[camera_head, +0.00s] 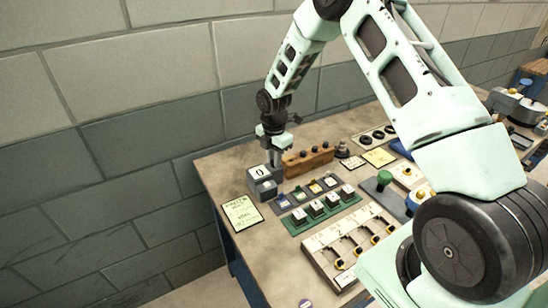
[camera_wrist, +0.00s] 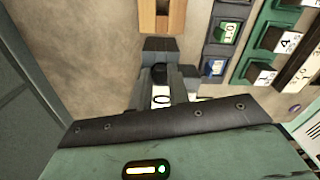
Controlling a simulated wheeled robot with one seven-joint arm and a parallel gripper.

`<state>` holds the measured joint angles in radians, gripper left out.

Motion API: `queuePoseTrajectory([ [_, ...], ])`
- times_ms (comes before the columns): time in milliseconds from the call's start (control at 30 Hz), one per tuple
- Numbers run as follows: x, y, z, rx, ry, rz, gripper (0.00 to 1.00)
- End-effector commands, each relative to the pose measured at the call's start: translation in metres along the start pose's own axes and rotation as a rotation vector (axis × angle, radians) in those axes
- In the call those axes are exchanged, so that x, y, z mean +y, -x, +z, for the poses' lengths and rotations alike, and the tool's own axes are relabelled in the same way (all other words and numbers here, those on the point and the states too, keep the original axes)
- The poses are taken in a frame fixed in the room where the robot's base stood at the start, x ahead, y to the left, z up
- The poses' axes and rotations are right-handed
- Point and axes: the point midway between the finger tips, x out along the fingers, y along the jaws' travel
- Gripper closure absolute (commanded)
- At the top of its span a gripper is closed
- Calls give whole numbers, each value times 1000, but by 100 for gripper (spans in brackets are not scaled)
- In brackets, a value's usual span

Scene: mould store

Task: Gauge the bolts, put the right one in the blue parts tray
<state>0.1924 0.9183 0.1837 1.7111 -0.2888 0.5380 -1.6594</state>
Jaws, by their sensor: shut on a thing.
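My gripper (camera_head: 277,153) points down at the far left of the bench, just behind a grey gauge block (camera_head: 266,190) whose white face reads 0. How deep the bolt sits in the gauge is hidden. A wooden rack (camera_head: 309,160) with several dark-topped bolts stands just right of my gripper. A blue item (camera_head: 400,147), possibly the blue parts tray, is mostly hidden behind my arm.
A green strip (camera_head: 322,217) carries several numbered blocks. A pale board (camera_head: 335,262) with several yellow-ended parts lies in front. A handwritten note (camera_head: 242,213) lies at the left edge. A green knob (camera_head: 384,178) stands to the right. The wall is close behind the bench.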

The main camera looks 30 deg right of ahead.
Motion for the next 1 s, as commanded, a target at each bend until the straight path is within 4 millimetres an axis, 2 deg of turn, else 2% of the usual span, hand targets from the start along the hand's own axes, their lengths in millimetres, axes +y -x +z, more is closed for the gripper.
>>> queuePoseTrajectory([
  [367,0,-2,0,0,0,0,100],
  [400,0,-2,0,0,0,0,77],
  [467,0,-2,0,0,0,0,60],
  [500,0,-2,0,0,0,0,57],
  [667,0,-2,0,0,0,0,57],
  [767,0,-3,0,0,0,0,39],
  [1000,0,-3,0,0,0,0,39],
])
